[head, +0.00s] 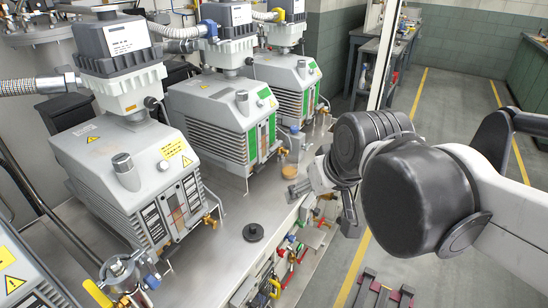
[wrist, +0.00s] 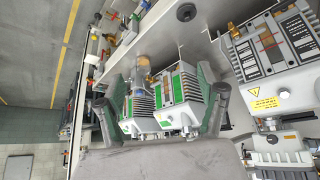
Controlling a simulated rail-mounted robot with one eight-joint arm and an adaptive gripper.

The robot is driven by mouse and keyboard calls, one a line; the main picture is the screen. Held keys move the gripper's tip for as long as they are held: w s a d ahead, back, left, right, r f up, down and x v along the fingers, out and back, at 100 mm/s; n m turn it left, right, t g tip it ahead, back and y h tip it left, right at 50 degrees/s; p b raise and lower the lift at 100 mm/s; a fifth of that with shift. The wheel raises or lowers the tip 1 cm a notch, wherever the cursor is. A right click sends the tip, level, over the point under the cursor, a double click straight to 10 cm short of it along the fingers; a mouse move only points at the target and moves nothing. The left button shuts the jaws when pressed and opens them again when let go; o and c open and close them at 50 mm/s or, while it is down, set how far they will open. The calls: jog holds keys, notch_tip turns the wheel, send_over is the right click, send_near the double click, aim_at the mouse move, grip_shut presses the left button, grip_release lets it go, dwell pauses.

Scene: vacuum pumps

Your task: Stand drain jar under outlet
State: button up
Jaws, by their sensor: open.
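A small clear jar (head: 289,171) with amber-brown colour at its lower part stands on the steel bench beside the middle pump (head: 225,115). What seems to be the same jar (wrist: 143,75) shows in the wrist view, by the pump front. Small brass outlets with orange handles stick out low on the pump fronts, one on the nearest pump (head: 130,160) at its outlet (head: 208,220). My gripper (head: 325,202) is open and empty, over the bench's right edge, right of the jar. In the wrist view its spread fingers (wrist: 162,95) frame two pumps.
A black round disc-like part (head: 253,232) lies on the bench (head: 225,262) in front of the nearest pump. A metal fitting with a yellow handle (head: 125,275) stands at the front left. Coloured valves and tools (head: 275,285) line the bench's right side. Floor beyond is open.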

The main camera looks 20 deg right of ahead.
jog(key=shift+m, duration=0.3)
jog(key=s, duration=0.1)
jog(key=s+f, duration=0.1)
jog(key=s, duration=0.1)
jog(key=s+f, duration=0.1)
jog(key=shift+s+a+f, duration=0.25)
jog(key=shift+s, duration=0.15)
jog(key=shift+o, duration=0.5)
jog(key=shift+t, duration=0.3)
